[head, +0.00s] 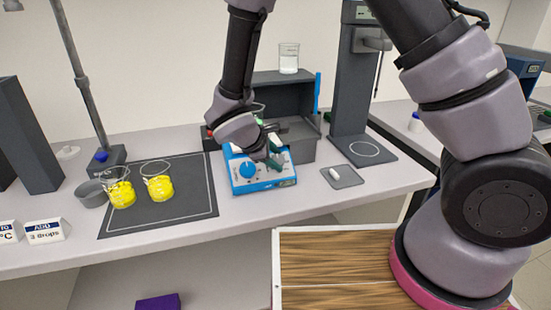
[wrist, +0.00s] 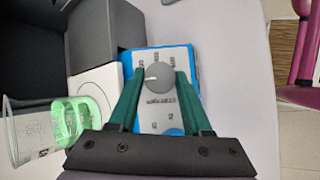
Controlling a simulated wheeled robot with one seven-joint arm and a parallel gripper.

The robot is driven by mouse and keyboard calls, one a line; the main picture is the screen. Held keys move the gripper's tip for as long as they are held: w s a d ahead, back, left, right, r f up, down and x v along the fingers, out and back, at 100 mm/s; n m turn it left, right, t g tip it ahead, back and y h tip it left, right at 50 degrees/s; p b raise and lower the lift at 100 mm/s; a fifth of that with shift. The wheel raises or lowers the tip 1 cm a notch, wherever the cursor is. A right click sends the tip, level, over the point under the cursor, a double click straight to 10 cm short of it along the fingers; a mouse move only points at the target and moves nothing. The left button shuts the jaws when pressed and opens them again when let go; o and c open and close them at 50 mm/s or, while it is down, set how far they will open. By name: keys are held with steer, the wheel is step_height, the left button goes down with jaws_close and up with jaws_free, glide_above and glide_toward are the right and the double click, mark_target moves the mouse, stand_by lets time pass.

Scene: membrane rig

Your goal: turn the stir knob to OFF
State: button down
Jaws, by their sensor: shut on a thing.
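A blue device with a pale front panel (head: 244,187) stands on the bench and fills the middle of the wrist view (wrist: 152,53). A round grey knob (wrist: 158,77) sits on the panel, with a white mark pointing left in the wrist view. Printed labels surround it, too small to read. My gripper (wrist: 159,80) has its two green fingers shut on the grey knob, one on each side. In the head view my gripper (head: 275,157) hides this knob.
A glass beaker with green liquid (wrist: 70,120) stands close beside my gripper. Two beakers of yellow liquid (head: 121,196) stand on a dark mat (head: 190,208) at left. A small grey tray (head: 345,183) lies right of the device. Bare bench lies in front.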

stand_by(0.3)
steer(key=shift+c, duration=1.7)
jaws_free()
steer(key=shift+d, duration=0.1)
steer(key=v, duration=1.1)
steer(key=shift+f, duration=0.1)
